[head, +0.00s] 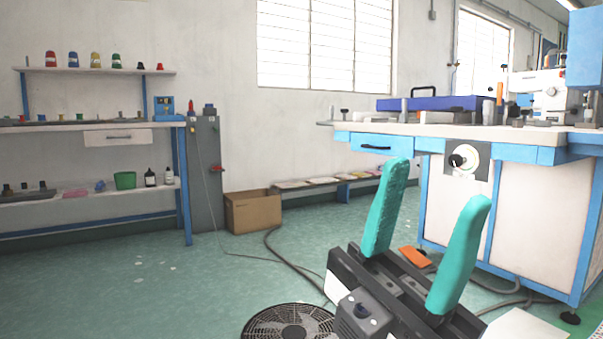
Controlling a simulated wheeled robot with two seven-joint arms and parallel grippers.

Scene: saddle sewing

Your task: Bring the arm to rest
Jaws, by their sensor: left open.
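My left gripper (423,238) is in the lower right of the head view, with two teal fingers on a dark body. The fingers stand apart, with empty space between them, and point upward in the picture. Nothing is held. The gripper appears in front of the floor and the sewing bench (505,209), with no visible contact. My right gripper is not in view.
The bench with a white sewing machine (541,90) and a blue case (430,103) stands at the right. Shelves (95,71) with thread spools line the left wall. A cardboard box (253,211), a round black fan (288,324) and cables lie on the floor.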

